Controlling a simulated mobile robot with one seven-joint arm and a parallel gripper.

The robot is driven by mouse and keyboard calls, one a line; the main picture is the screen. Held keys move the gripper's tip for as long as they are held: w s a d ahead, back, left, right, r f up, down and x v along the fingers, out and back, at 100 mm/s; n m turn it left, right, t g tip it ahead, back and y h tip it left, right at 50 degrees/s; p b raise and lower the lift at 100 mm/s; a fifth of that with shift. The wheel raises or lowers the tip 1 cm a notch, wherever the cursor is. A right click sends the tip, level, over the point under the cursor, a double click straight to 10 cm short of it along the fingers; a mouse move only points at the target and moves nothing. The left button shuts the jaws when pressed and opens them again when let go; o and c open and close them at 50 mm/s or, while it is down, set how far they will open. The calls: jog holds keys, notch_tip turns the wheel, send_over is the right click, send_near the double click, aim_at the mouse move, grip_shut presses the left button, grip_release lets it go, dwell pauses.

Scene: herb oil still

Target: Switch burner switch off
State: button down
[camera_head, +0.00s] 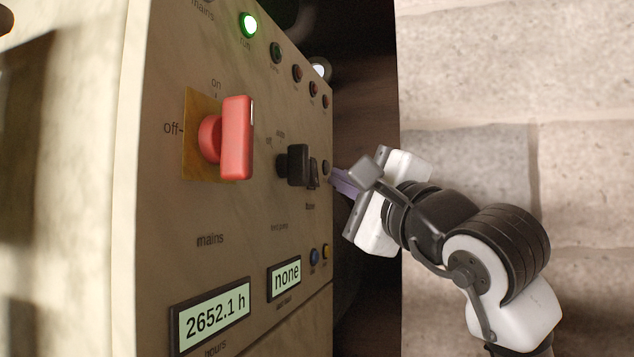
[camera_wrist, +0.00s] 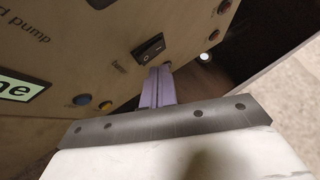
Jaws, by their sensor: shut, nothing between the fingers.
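The burner switch is a small black rocker (camera_wrist: 148,48) with white marks on it, set in the beige panel above a small blurred label in the wrist view. In the head view the rocker (camera_head: 314,173) shows as a dark raised shape just right of a black knob, partly hidden by it. I cannot tell which side of the rocker is pressed. My gripper's pale purple fingers (camera_wrist: 159,72) are together and empty, with their tips just below and right of the rocker. In the head view my gripper (camera_head: 338,182) is at the panel's right edge. Contact with the panel is unclear.
The panel also carries a red mains knob (camera_head: 235,138), a black knob (camera_head: 297,165), a lit green lamp (camera_head: 249,25), several unlit lamps, two displays (camera_head: 212,315) and a blue button (camera_head: 314,257).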

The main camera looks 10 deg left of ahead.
jog(key=shift+a, duration=0.15)
jog(key=shift+w+a, duration=0.1)
jog(key=shift+a, duration=0.2)
jog(key=shift+a, duration=0.3)
dwell(0.8)
jog(key=shift+d, duration=0.15)
jog(key=shift+d, duration=0.6)
jog(key=d, duration=0.3)
jog(key=s+d, duration=0.1)
jog(key=d, duration=0.1)
jog(key=shift+r+p, duration=0.3)
jog(key=shift+p, duration=0.05)
